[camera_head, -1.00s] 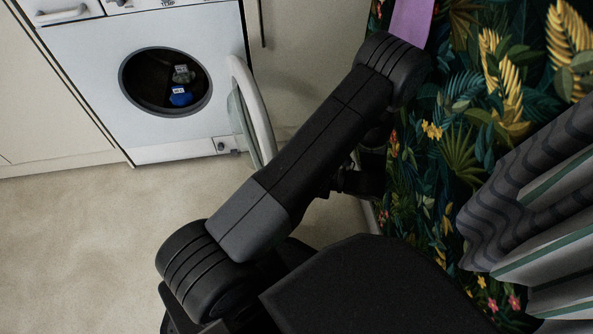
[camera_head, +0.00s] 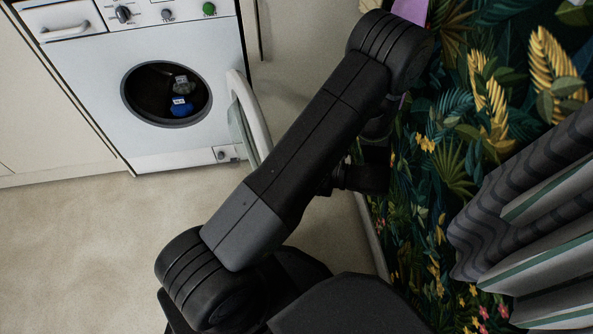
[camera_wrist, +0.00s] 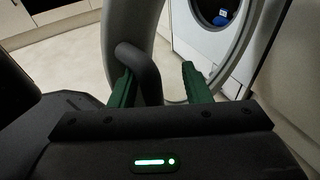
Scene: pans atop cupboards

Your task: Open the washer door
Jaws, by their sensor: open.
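The white washer (camera_head: 92,75) stands at the upper left in the head view, with its dark round opening (camera_head: 166,95) uncovered. Its round door (camera_head: 252,115) stands swung out to the right of the opening, partly behind my arm. In the wrist view the door (camera_wrist: 121,22) shows as a large grey ring in front of my gripper (camera_wrist: 158,84). The green fingers are open. A dark curved bar, apparently the door handle (camera_wrist: 146,70), lies between them, nearer the left finger. I cannot tell whether it touches. My fingers are hidden in the head view.
A leafy patterned wall (camera_head: 450,150) and a grey curtain (camera_head: 530,190) are close on the right. Pale cupboards (camera_head: 45,110) flank the washer. The beige floor (camera_head: 90,240) at the left is clear. A few small items (camera_head: 181,106) are inside the drum.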

